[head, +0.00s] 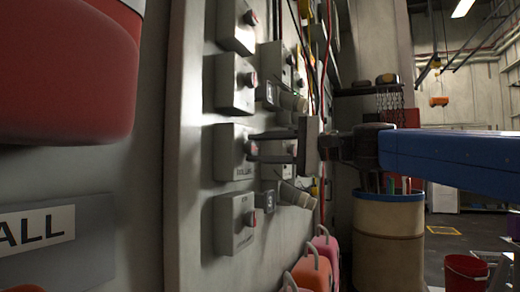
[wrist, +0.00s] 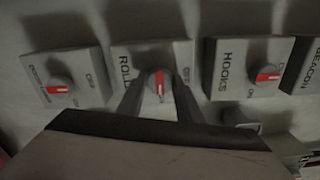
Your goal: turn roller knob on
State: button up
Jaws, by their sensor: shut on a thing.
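The roller knob is a round grey knob with a red and white pointer on a grey box (head: 228,140) lettered "ROLL…"; in the wrist view the knob (wrist: 160,86) sits between my fingers. My gripper (head: 254,147) reaches in from the right and is shut on the roller knob, one finger on each side. In the wrist view my gripper (wrist: 157,92) covers the lower part of the box (wrist: 122,58). The knob's red pointer stands nearly upright in that view. Part of the lettering is hidden by a finger.
The hooks box (wrist: 238,60) and another knob box (wrist: 55,75) flank the roller box in the wrist view. A red rounded housing (head: 70,70) and a sign plate (head: 50,235) are near left. A barrel (head: 388,240) and red bucket (head: 466,272) stand right.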

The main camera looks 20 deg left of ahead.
jog(key=o, duration=1)
jog(key=shift+o, duration=0.2)
jog(key=shift+d, duration=0.15)
jog(key=s+d, duration=0.1)
jog(key=d, duration=1.6)
jog(key=shift+s, duration=0.15)
jog(key=shift+d+f, duration=0.1)
jog(key=shift+f, duration=0.05)
